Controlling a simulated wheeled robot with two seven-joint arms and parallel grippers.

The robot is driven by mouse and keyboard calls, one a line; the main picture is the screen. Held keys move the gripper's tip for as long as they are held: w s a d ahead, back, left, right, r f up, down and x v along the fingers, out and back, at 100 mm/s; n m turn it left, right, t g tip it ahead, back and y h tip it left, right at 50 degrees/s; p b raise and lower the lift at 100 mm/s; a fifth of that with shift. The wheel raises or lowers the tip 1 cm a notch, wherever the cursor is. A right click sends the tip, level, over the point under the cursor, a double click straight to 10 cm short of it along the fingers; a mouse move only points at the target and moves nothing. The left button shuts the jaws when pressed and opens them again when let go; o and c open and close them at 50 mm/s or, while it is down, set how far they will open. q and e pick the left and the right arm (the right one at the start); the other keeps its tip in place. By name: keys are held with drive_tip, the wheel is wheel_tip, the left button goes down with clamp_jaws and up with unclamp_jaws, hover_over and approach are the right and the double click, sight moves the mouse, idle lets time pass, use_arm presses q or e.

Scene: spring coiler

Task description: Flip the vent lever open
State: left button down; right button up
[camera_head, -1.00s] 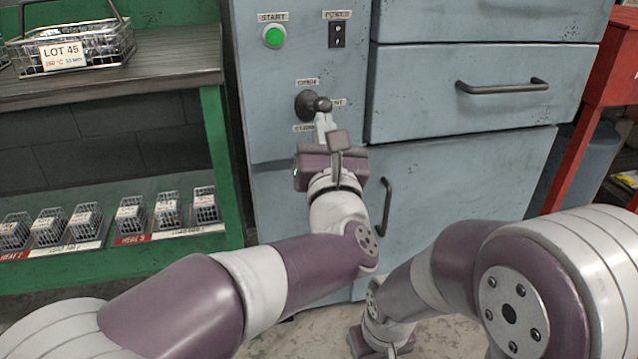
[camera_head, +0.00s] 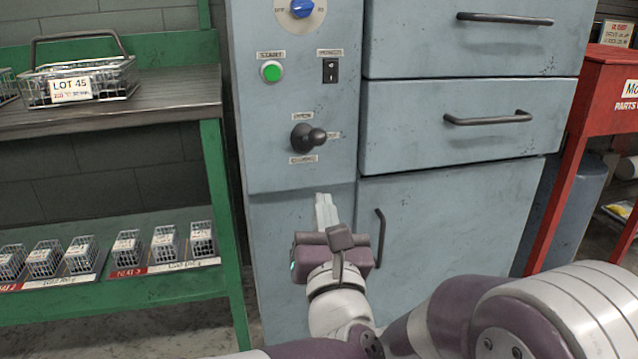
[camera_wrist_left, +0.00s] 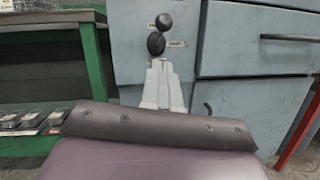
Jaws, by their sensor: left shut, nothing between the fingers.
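The vent lever (camera_head: 305,138) is a black round hub with a ball knob on the grey-blue cabinet front. Its knob sticks out toward me and slightly right, beside the small vent label. One label sits above it and another (camera_head: 303,159) below it; their small print is blurred. My left gripper (camera_head: 326,199) is below the lever, its pale fingers shut, empty and pointing up at the panel, apart from the lever. In the left wrist view the fingers (camera_wrist_left: 163,82) end just below the lever (camera_wrist_left: 157,42). My right gripper is out of view; only part of that arm shows.
Above the lever are a green start button (camera_head: 271,71), a black power switch (camera_head: 330,70) and a blue dial (camera_head: 302,8). Drawers with handles (camera_head: 488,118) and a door handle (camera_head: 380,237) lie to the right. A green bench (camera_head: 218,180) with baskets stands left.

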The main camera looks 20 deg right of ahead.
use_arm(q)
drive_tip(key=v, duration=0.3)
drive_tip(key=shift+s+p, duration=0.3)
